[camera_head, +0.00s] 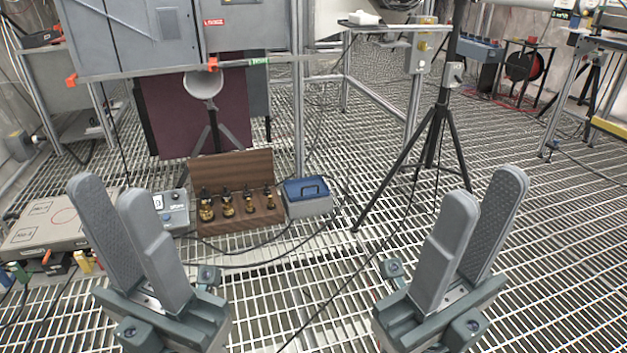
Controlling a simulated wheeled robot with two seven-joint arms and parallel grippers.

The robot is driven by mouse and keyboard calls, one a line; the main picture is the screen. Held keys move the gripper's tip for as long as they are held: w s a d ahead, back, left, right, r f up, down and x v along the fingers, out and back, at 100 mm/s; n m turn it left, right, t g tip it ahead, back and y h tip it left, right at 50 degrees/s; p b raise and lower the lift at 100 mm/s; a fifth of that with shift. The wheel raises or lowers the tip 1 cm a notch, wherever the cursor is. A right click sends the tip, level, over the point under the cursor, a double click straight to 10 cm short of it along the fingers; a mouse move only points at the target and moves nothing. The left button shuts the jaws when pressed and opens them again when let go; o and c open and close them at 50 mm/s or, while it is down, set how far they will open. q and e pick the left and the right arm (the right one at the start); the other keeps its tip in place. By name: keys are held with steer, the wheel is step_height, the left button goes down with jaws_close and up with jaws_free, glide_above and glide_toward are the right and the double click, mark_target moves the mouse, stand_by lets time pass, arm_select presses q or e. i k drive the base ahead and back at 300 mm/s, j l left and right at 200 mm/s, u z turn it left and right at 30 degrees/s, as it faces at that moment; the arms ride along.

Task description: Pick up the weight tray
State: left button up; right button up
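The weight tray (232,170) is a dark brown wooden case with a raised back panel. It stands on the grating floor left of centre, beyond my grippers. Several brass weights with dark knobs (227,205) stand in a row in it. My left gripper (112,190) is in the lower left, fingers pointing up and away, open and empty. My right gripper (484,188) is in the lower right, also open and empty. Both are apart from the tray, one to each side of it in the picture. Nothing hides the tray's front.
A blue-lidded grey box (307,203) stands close to the tray's right side. A small grey instrument (172,212) is at its left, with a flat grey case (50,225) further left. Black cables cross the floor in front. A black tripod (432,150) stands to the right.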

mark_target(303, 188)
steer(key=i+l, duration=0.15)
steer(key=i, duration=0.4)
steer(key=i+l, duration=0.15)
steer(key=i, duration=0.45)
steer(key=i+l, duration=0.15)
steer(key=i, duration=0.4)
steer(key=i+l, duration=0.15)
steer(key=i, duration=0.4)
steer(key=i+l, duration=0.15)
steer(key=i, duration=0.4)
